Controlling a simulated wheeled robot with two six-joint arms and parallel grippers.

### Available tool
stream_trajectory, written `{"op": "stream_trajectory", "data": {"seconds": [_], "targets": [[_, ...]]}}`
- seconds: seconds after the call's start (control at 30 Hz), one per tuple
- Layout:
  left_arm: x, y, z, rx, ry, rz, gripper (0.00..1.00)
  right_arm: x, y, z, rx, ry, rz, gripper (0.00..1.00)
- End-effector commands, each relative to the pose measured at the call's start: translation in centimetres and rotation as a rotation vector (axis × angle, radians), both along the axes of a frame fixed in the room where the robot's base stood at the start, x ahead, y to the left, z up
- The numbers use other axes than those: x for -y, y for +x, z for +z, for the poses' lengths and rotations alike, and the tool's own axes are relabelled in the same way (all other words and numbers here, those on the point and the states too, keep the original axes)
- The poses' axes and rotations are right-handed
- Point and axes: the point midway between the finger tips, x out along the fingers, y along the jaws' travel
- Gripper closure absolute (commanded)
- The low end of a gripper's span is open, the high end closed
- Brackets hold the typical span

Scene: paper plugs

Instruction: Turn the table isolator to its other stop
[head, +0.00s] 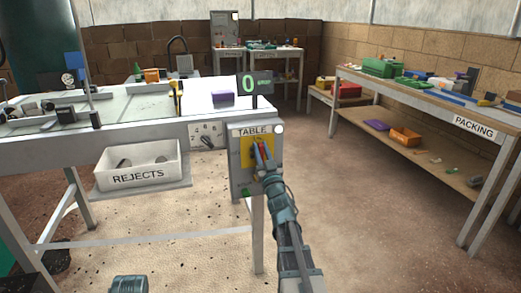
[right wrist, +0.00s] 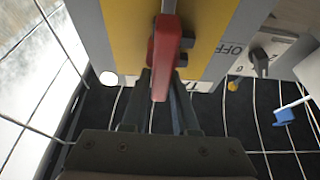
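The table isolator is a grey box (head: 238,178) on the bench's front right corner, labelled TABLE, with a yellow plate (head: 250,158). Its red handle (head: 262,150) shows in front of the plate. In the right wrist view, the red handle (right wrist: 163,55) stands between the fingertips of my right gripper (right wrist: 165,72), which close in on both its sides. OFF lettering (right wrist: 230,48) lies to the right of the yellow plate there. In the head view, my right gripper (head: 261,158) partly hides the handle and plate.
A display (head: 254,84) reading 0 stands above the isolator. A small dial panel (head: 207,136) is left of it. A REJECTS bin (head: 137,170) sits on a shelf below the bench. The PACKING table (head: 430,98) stands to the right, with open floor between.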

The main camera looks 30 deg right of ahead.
Motion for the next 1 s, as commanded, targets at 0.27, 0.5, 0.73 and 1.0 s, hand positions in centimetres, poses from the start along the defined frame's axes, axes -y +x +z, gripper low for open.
{"op": "stream_trajectory", "data": {"seconds": [0.27,0.5,0.73,1.0], "targets": [[0.0,0.0,0.0,0.0,0.0,0.0,0.5,-0.02,0.0,0.0,0.0,0.0,0.0,1.0],[0.0,0.0,0.02,0.0,0.0,0.0,0.5,-0.04,0.0,0.02,-0.004,-0.015,0.0,1.0],[-0.01,0.0,0.14,0.0,0.0,0.0,0.5,-0.26,0.07,0.06,-0.028,-0.114,-0.001,1.0],[-0.01,0.0,0.56,0.0,0.001,0.001,0.5,-0.83,0.23,0.01,-0.084,-0.345,-0.001,1.0]]}}
